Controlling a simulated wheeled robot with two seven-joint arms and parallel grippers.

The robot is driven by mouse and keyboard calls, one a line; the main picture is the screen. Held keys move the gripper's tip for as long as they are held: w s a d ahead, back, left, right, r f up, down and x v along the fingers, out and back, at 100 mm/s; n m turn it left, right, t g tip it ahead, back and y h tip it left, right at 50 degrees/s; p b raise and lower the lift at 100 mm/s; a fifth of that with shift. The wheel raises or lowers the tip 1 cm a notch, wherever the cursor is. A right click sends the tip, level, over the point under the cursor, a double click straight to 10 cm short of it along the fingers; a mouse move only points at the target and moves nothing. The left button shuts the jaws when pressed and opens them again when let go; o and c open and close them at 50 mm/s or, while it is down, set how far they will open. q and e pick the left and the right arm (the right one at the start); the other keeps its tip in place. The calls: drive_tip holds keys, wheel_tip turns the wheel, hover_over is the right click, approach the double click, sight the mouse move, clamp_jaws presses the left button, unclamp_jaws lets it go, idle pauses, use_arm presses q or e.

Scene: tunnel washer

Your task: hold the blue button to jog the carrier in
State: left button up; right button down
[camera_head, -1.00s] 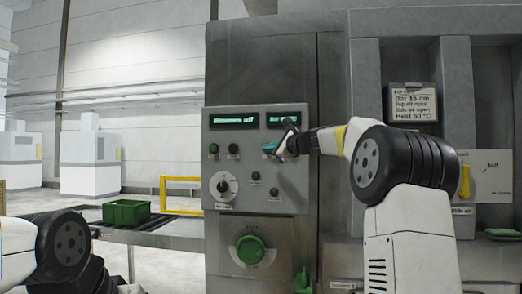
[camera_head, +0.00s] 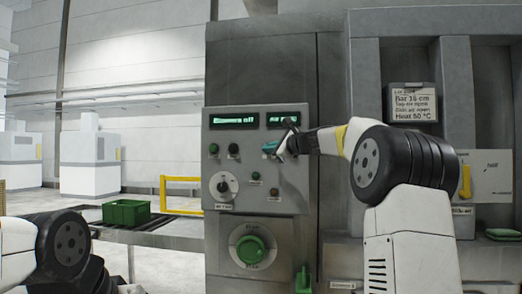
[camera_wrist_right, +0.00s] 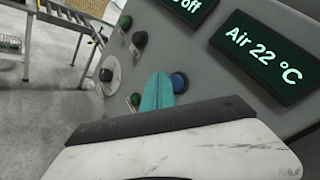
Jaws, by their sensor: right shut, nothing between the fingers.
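The blue button (camera_wrist_right: 179,82) is on the grey control panel (camera_head: 290,188), below the display reading "Air 22 °C" in the right wrist view. In the head view I cannot make it out behind my gripper. My right gripper (camera_wrist_right: 158,82) is shut and empty, its teal fingers pointing at the panel. The fingers overlap the button's left edge in the wrist view; I cannot tell whether they touch or press it. In the head view the right gripper (camera_head: 272,147) is at the panel's upper right, under the small display. My left gripper is out of view. I cannot identify the carrier.
A green crate (camera_head: 126,212) stands on a conveyor (camera_head: 165,235) at left, near a yellow frame (camera_head: 181,195). A sign (camera_head: 411,103) hangs at right.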

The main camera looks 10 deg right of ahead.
drive_tip(key=shift+w, duration=0.1)
drive_tip(key=shift+w+d, duration=0.15)
drive_tip(key=shift+w, duration=0.15)
drive_tip(key=shift+w+d, duration=0.15)
drive_tip(key=shift+w, duration=0.35)
idle(2.3)
drive_tip(key=shift+s, duration=0.1)
idle(3.6)
drive_tip(key=shift+s+a, duration=0.3)
drive_tip(key=shift+s, duration=0.5)
drive_tip(key=shift+s+a, duration=0.25)
drive_tip(key=shift+s, duration=0.55)
drive_tip(key=shift+s+a, duration=0.25)
drive_tip(key=shift+s, duration=0.55)
drive_tip(key=shift+s+a, duration=0.25)
drive_tip(key=shift+s, duration=0.55)
